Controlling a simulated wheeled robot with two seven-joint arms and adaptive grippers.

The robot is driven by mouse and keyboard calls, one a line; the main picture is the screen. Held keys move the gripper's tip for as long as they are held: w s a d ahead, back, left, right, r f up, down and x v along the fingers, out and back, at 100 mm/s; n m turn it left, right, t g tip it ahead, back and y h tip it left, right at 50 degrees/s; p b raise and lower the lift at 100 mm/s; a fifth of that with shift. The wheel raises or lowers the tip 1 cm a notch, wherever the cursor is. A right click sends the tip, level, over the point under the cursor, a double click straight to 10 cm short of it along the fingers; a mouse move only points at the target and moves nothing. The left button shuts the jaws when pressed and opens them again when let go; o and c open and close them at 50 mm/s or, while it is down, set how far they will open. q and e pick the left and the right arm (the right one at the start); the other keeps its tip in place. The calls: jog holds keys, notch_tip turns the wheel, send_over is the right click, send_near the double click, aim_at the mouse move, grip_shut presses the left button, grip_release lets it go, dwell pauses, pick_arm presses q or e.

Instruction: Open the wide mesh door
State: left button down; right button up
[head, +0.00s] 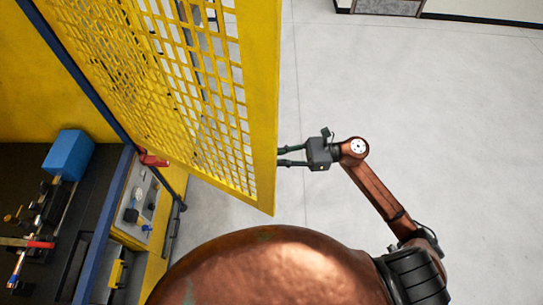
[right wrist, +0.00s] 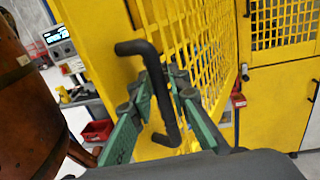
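The wide yellow mesh door (head: 262,100) stands swung out from the yellow machine, filling the upper left of the head view. It also fills the middle of the right wrist view (right wrist: 105,50). A black bent bar handle (right wrist: 135,47) sits on its face. My right gripper (right wrist: 165,80) has its green fingers on either side of the handle's upright bar and looks shut on it. In the head view my right gripper (head: 283,156) reaches to the door's free edge, with its fingertips hidden behind the door. My left gripper is not in view.
Inside the machine are a blue box (head: 68,155), a dark bench and a grey panel (head: 140,200). The right wrist view shows a screen (right wrist: 56,35), a red bin (right wrist: 97,131) and another yellow mesh panel (right wrist: 284,25). The grey floor (head: 420,90) right of the door is clear.

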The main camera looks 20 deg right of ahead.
grip_shut()
dwell(0.3)
